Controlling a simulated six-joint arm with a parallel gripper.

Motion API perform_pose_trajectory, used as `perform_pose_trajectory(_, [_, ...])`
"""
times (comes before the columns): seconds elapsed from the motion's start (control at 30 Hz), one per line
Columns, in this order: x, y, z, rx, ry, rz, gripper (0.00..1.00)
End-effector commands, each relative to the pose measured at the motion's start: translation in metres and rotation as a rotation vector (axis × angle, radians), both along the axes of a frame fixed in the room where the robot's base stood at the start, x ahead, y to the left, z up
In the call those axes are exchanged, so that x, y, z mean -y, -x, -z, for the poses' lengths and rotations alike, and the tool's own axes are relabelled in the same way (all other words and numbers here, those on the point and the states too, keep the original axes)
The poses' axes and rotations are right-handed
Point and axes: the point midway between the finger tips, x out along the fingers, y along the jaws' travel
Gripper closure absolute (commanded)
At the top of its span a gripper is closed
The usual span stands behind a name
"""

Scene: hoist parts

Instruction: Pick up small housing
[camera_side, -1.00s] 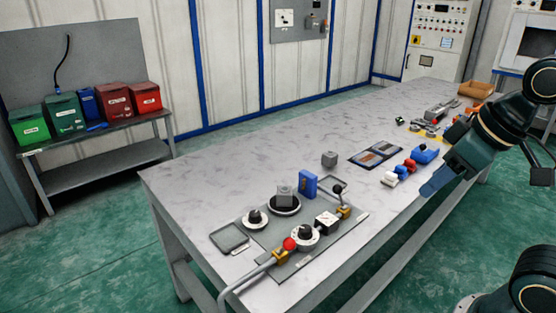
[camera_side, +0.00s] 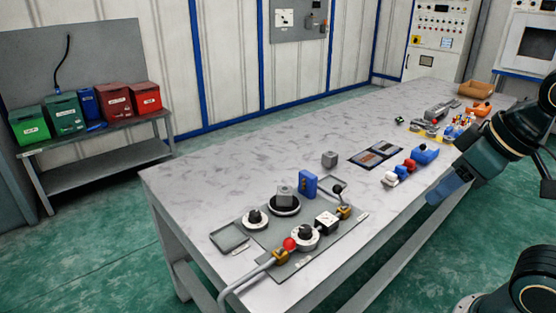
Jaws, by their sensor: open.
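A small grey block-shaped part (camera_side: 330,159), which looks like a housing, stands alone on the table behind the grey mat. A similar grey part (camera_side: 285,191) sits on a round black-and-white base on the mat. I cannot tell for sure which one is the small housing. My gripper (camera_side: 436,196) is at the right, by the table's front edge, pointing down and left. It is open and well apart from both grey parts. Its fingertips are small and partly overlap each other in this view.
A dark flat tray (camera_side: 376,154), blue, red and white parts (camera_side: 410,166) and tools lie to the right. The table's left rear is clear.

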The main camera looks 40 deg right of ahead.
Motion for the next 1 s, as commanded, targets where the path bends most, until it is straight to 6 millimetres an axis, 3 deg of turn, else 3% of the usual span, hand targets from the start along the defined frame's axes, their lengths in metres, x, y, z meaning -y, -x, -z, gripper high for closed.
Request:
perform_pose_trajectory(0.03, [0.0, 0.0, 0.0, 0.0, 0.0, 0.0, 0.52])
perform_pose_trajectory(0.17, [0.0, 0.0, 0.0, 0.0, 0.0, 0.0, 0.29])
perform_pose_trajectory(0.67, [0.0, -0.011, -0.005, -0.008, 0.007, -0.02, 0.29])
perform_pose_trajectory(0.87, [-0.001, -0.04, -0.015, -0.025, 0.025, -0.078, 0.29])
perform_pose_trajectory(1.0, [-0.001, -0.07, -0.023, -0.038, 0.04, -0.135, 0.29])
